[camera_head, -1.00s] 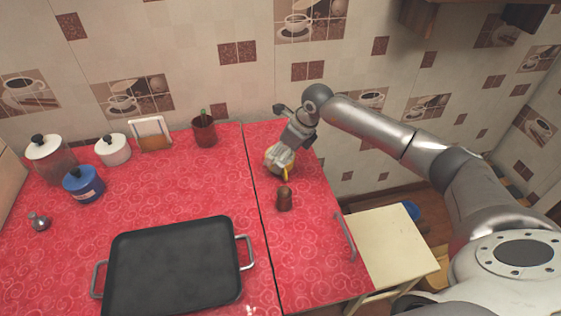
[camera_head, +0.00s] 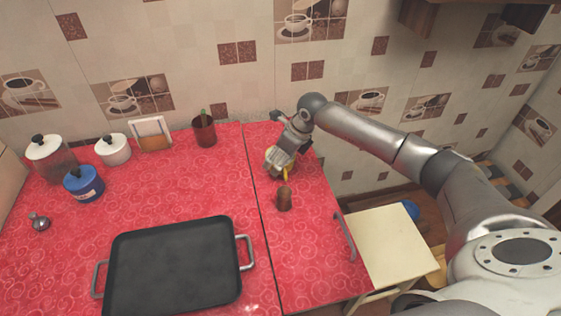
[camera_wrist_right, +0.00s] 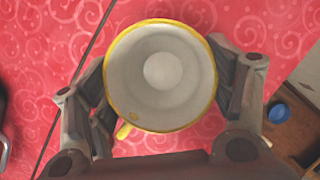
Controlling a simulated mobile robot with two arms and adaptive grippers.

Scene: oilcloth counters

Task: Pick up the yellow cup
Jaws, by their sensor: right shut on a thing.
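The yellow cup (camera_wrist_right: 160,72) shows from above in the right wrist view, with a yellow rim, a pale inside and its handle (camera_wrist_right: 124,131) at the lower left. My right gripper (camera_wrist_right: 160,85) is shut on the cup, one finger on each side of it. In the head view the cup (camera_head: 286,173) is mostly hidden behind my right gripper (camera_head: 279,158), over the narrow right part of the red counter (camera_head: 310,255). I cannot tell whether the cup touches the counter. My left gripper is not in view.
A brown cup-like object (camera_head: 284,199) stands just in front of the gripper. A black tray (camera_head: 175,265) with metal handles lies at front left. Jars (camera_head: 84,184) and a dark red pot (camera_head: 204,132) stand farther left. The tiled wall (camera_head: 240,80) is close behind.

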